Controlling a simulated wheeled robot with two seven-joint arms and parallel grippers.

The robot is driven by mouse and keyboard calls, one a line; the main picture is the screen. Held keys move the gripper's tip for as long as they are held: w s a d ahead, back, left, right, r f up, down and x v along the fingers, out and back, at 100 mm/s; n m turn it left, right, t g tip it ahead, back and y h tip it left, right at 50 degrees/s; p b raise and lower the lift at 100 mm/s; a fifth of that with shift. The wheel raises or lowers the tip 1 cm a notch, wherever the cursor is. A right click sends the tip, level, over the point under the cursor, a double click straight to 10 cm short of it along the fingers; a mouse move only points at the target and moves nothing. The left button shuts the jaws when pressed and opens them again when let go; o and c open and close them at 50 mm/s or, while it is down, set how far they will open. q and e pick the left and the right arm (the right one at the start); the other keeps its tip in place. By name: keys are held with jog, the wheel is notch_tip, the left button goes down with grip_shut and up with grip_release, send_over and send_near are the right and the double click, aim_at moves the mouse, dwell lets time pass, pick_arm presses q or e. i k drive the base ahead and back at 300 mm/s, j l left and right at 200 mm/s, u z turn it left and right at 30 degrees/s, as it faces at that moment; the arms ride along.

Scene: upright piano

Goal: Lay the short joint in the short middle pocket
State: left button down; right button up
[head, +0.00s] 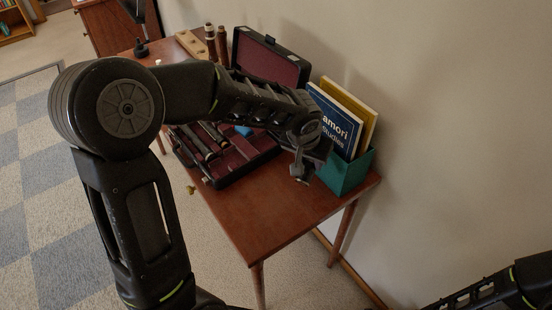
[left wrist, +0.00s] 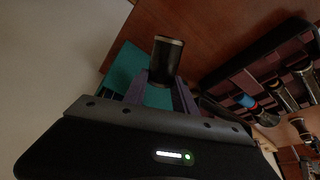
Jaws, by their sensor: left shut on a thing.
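My left gripper (head: 302,170) is shut on the short joint and hangs beyond the right end of the open instrument case (head: 228,181). In the left wrist view, the short joint (left wrist: 165,62) is a short black cylinder with a pale ring at its end, between the two fingers (left wrist: 165,92). In the head view the joint is hard to make out from the dark gripper. The case has a maroon lining, and long dark joints (head: 205,140) lie in its left part. My arm hides much of the case, and the short middle pocket cannot be clearly made out.
A teal box (head: 346,174) with books (head: 336,118) stands right of the case, close to my gripper. The raised lid (head: 270,62) is behind. A blue item (head: 243,131) lies in the case. The wooden table's front (head: 265,212) is clear. My right gripper is out of view.

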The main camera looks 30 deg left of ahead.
aim_at(239, 162)
jog(key=k, duration=0.6)
jog(key=z, duration=1.55)
jog(key=k+j, duration=0.15)
jog(key=j, duration=0.2)
jog(key=k+j, duration=0.2)
jog(key=j, duration=0.2)
jog(key=k+j, duration=0.15)
jog(key=j, duration=0.2)
jog(key=k+j, duration=0.15)
jog(key=j, duration=0.2)
jog(key=k+j, duration=0.2)
jog(key=j, duration=0.15)
jog(key=k+j, duration=0.15)
jog(key=j, duration=0.25)
